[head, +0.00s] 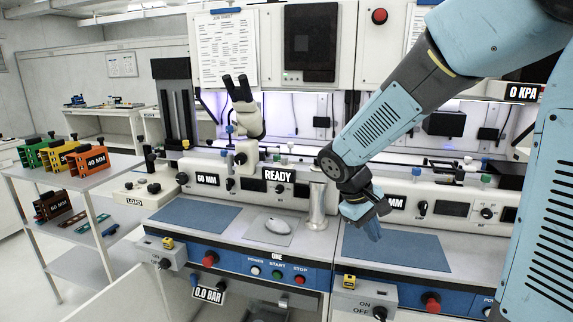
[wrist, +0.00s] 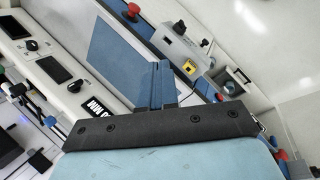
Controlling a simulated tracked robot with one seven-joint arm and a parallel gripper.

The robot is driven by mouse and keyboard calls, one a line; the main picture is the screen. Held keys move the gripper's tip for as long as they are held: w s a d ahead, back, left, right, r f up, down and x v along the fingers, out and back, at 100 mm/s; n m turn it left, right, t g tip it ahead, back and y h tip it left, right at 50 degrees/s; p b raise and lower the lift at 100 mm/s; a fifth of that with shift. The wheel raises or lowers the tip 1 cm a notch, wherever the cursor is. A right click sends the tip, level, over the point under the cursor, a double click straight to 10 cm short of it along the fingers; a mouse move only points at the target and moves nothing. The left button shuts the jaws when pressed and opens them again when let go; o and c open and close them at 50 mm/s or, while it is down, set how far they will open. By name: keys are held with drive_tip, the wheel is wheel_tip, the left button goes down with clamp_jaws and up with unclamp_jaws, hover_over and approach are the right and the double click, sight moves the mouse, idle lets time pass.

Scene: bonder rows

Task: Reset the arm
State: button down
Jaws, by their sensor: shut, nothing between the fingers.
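My blue arm reaches in from the right in the head view. My gripper (head: 372,230) points down above the blue mat (head: 418,251) of the right-hand bonder station, and its blue fingers are closed together with nothing between them. In the wrist view my gripper (wrist: 163,68) also shows with its fingers together over the blue mat (wrist: 118,55). I cannot tell exactly how high the fingertips are above the mat.
A metal cylinder (head: 317,205) stands just left of my gripper. A microscope (head: 243,110) rises behind. A cart (head: 84,178) at left holds coloured blocks. Red buttons (head: 431,302) line the front.

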drive_tip(key=s+d+r+m+t+y, duration=0.3)
drive_tip(key=s+r+m+t+y, duration=0.2)
drive_tip(key=s+r, duration=0.7)
drive_tip(key=s+m, duration=0.1)
drive_tip(key=s, duration=0.2)
drive_tip(key=shift+s+d+r, duration=0.15)
drive_tip(key=shift+s, duration=0.05)
drive_tip(key=shift+w, duration=0.1)
drive_tip(key=w+a+f+n+g+h, duration=0.3)
drive_tip(key=w+f+n+g, duration=0.15)
drive_tip(key=w+f, duration=0.65)
drive_tip(key=w+a+f+n+h, duration=0.3)
drive_tip(key=w+a+f, duration=0.2)
drive_tip(key=f, duration=0.2)
drive_tip(key=w+a+f+n+h, duration=0.3)
drive_tip(key=w+a+f+n, duration=0.1)
drive_tip(key=w+f, duration=0.25)
drive_tip(key=s+a+f+n+t+y, duration=0.1)
drive_tip(key=a+f+n+t, duration=0.4)
drive_tip(key=f, duration=0.7)
drive_tip(key=a+f+n+t+y, duration=0.1)
drive_tip(key=a+f+n+t, duration=0.5)
drive_tip(key=f+n, duration=0.3)
drive_tip(key=s+a+f+n+t+y, duration=0.1)
drive_tip(key=a+f+n+t, duration=0.4)
drive_tip(key=f, duration=1.1)
drive_tip(key=shift+s+a+f+n+y, duration=0.25)
drive_tip(key=shift+a+n+y, duration=0.25)
drive_tip(key=shift+a+n, duration=0.5)
